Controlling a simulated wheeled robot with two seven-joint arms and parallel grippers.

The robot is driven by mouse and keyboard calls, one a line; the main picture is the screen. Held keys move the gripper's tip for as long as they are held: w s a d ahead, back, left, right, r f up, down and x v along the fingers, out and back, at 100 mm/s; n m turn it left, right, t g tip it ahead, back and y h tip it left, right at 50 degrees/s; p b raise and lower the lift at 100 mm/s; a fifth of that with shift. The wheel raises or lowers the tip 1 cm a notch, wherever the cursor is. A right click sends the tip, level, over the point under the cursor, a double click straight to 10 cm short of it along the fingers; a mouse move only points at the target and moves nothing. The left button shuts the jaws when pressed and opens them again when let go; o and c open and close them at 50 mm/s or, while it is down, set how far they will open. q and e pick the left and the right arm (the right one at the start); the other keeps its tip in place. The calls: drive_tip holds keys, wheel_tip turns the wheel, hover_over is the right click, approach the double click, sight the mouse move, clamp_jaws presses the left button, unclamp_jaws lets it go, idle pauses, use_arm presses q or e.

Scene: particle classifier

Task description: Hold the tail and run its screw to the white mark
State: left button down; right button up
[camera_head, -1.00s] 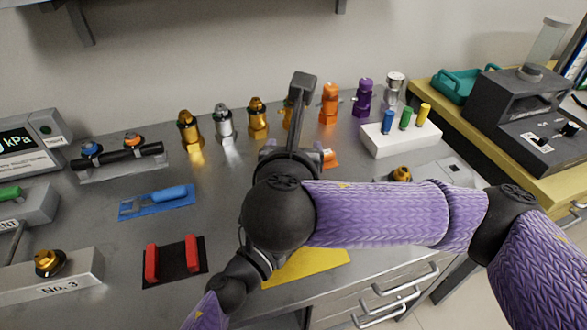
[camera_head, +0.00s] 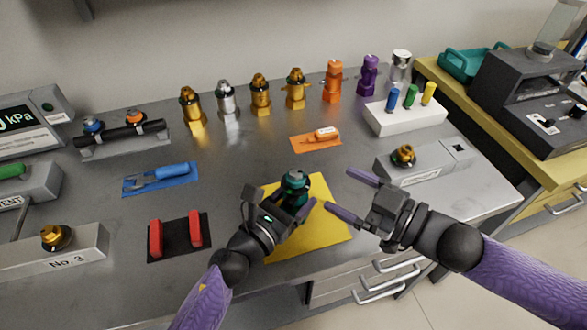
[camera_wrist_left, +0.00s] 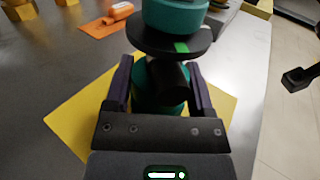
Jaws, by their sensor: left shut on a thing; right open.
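A teal and black fitting (camera_head: 295,183), seemingly the tail, stands over the yellow mat (camera_head: 330,232). My left gripper (camera_head: 291,206) is shut on its lower part. In the left wrist view the fitting's teal top (camera_wrist_left: 176,14) sits above a black disc (camera_wrist_left: 150,42) with a short green stripe. A dark round stub juts toward the camera between the fingers (camera_wrist_left: 160,88). I cannot make out a white mark or the screw in these views. My right gripper (camera_head: 340,190) is open and empty, just right of the fitting, its fingers pointing toward it.
An orange-handled tool (camera_head: 327,133) lies behind the mat. Several brass, silver and coloured fittings line the back. A grey block with a brass knob (camera_head: 404,156) stands at right. Red pegs on a black mat (camera_head: 175,240) and a blue tool (camera_head: 170,172) lie left.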

sight(302, 178)
drive_tip(key=w+a, duration=0.1)
drive_tip(key=a, duration=0.2)
drive_tip(key=w+a+m, duration=0.1)
drive_tip(key=w+a, duration=0.1)
drive_tip(key=w+a+f+m, duration=0.1)
drive_tip(key=w+a, duration=0.1)
drive_tip(key=a, duration=0.1)
drive_tip(key=shift+a+y, duration=0.35)
drive_tip(key=shift+y, duration=0.05)
drive_tip(key=shift+c, duration=0.2)
